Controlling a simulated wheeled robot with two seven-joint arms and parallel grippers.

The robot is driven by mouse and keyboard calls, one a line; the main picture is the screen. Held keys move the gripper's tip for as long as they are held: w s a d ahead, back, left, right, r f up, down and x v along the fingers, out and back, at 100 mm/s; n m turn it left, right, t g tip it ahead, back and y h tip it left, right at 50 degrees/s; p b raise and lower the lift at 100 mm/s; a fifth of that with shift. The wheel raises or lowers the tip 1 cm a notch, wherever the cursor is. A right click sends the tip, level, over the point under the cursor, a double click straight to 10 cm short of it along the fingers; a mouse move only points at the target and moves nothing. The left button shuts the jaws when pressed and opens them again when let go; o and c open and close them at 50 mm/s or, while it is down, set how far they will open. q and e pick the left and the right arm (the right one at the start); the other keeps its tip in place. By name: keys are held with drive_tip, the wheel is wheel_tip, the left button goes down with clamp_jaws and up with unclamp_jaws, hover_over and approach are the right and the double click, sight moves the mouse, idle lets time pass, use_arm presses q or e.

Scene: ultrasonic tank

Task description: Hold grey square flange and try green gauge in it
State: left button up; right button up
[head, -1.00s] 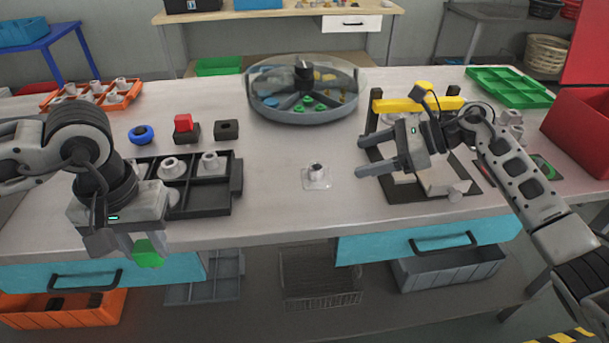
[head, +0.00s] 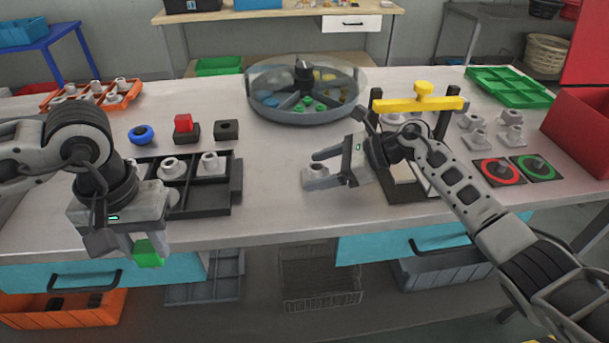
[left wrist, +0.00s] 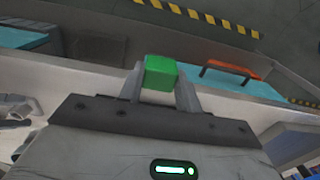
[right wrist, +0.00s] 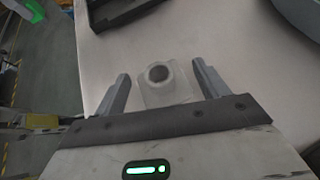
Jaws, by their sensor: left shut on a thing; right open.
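The grey square flange (head: 317,170) stands on the table, centre right, with its round collar and hole facing up. My right gripper (head: 311,169) is open beside it. In the right wrist view the flange (right wrist: 166,88) lies between the two spread fingers, with a gap visible on each side. My left gripper (head: 130,246) is shut on the green gauge (head: 149,253), holding it out past the table's front edge at left. The left wrist view shows the gauge's green block (left wrist: 160,73) between the fingertips; the rest of it is hidden.
A clear-covered round carousel (head: 300,115) stands at the back centre. A fixture with a yellow bar (head: 415,104) is behind my right arm. Red (head: 499,171) and green (head: 538,166) discs and several flanges lie right.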

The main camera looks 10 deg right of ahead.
drive_tip(key=c, duration=1.3)
drive_tip(key=shift+c, duration=0.2)
drive_tip(key=o, duration=0.9)
drive_tip(key=shift+o, duration=0.2)
